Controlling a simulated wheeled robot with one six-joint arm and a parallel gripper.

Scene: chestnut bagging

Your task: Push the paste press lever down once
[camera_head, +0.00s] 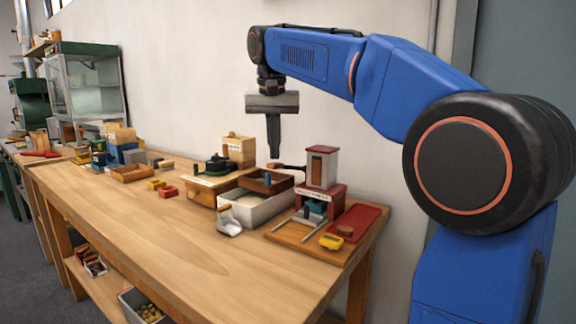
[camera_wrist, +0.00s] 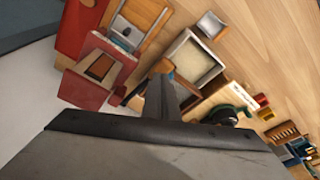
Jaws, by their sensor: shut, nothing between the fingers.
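The paste press (camera_head: 319,170) is a red and white tower with a brown front panel, standing upright on a wooden board at the right end of the table. A dark lever (camera_head: 287,167) sticks out from its left side, roughly level, with a brown grip at its free end. My gripper (camera_head: 274,154) points down, shut and empty, above and just left of the lever's end. It appears apart from the lever. In the wrist view the press (camera_wrist: 98,68) is left of my gripper (camera_wrist: 163,72). My fingers and palm hide part of the lever area there.
A grey bin (camera_head: 255,212) with pale contents and a brown tray (camera_head: 266,182) stand left of the press. A metal scoop (camera_head: 229,222), a yellow piece (camera_head: 331,242) and a red tray (camera_head: 356,222) lie nearby. The table's front left is clear.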

